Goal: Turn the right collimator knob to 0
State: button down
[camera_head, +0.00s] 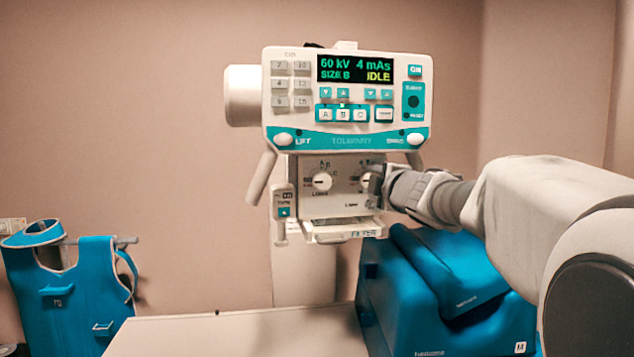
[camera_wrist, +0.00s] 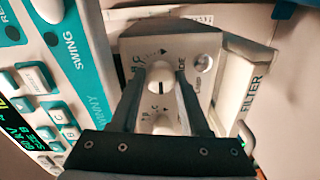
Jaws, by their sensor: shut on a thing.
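The right collimator knob (camera_head: 366,184) is a white round dial on the grey front of the collimator box (camera_head: 337,207), under the console. My gripper (camera_head: 376,182) is at it from the right and covers part of it in the head view. In the wrist view the right knob (camera_wrist: 160,76) lies between the two dark fingers (camera_wrist: 160,72), which are shut on it. A short dark line shows on its face; the number it points to cannot be read. The left knob (camera_head: 322,181) is free and also shows lower down in the wrist view (camera_wrist: 165,123).
The console (camera_head: 345,95) above reads 60 kV, 4 mAs, SIZE B, IDLE. Handles (camera_head: 261,178) hang at its left. A blue padded block (camera_head: 420,300) stands below my arm, beside a pale table (camera_head: 230,335). A blue apron (camera_head: 70,285) hangs at left.

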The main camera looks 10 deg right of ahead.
jog(key=shift+c, duration=2)
grip_release()
jog(key=s+p, duration=0.2)
jog(key=s, duration=1.5)
jog(key=shift+s+r, duration=0.2)
jog(key=shift+r, duration=0.15)
jog(key=shift+d, duration=0.1)
